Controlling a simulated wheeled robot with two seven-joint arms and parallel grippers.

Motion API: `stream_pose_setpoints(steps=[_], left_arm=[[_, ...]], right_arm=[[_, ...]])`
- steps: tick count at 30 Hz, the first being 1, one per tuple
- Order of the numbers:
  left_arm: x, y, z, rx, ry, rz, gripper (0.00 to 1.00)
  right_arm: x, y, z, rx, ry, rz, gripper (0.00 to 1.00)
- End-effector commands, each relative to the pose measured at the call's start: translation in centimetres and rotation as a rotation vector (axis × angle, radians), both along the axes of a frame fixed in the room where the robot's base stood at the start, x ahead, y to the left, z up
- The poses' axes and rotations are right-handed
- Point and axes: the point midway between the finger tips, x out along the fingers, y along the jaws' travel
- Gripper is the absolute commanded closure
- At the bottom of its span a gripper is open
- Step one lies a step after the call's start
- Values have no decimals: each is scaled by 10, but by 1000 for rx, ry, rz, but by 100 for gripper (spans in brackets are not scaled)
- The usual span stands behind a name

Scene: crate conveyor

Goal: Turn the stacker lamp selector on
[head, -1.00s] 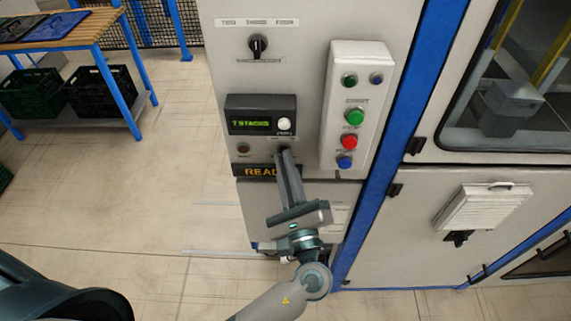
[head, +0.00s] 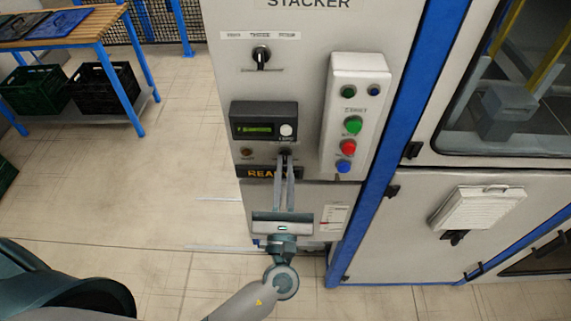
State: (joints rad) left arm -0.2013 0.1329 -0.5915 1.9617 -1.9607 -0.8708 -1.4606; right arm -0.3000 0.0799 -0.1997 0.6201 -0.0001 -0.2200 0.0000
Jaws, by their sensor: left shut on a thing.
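The stacker's grey control panel (head: 222,75) stands in the middle of the head view. My left gripper (head: 286,157) reaches up to it from below, its two long fingers closed on the small dark lamp selector (head: 286,151) below the display, right of an amber lamp. The fingertips cover most of the selector, so its setting cannot be read. The amber lamp (head: 246,153) looks dim. My right gripper is not in view.
A display box (head: 264,109) with a white button sits just above the fingers. A larger black rotary selector (head: 261,56) is higher up. A raised button box (head: 352,112) with green, red and blue buttons stands close on the right. Free floor lies left.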

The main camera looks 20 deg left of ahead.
Motion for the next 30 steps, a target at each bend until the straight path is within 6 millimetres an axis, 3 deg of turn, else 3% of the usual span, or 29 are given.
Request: stream_pose_setpoints(steps=[6, 18, 30], left_arm=[[0, 4, 6, 199, 51, 4, 100], [0, 6, 6, 518, 142, 6, 100], [0, 6, 7, 644, 177, 7, 100]], right_arm=[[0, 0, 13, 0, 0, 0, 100], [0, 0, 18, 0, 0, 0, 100], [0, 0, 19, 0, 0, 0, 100]])
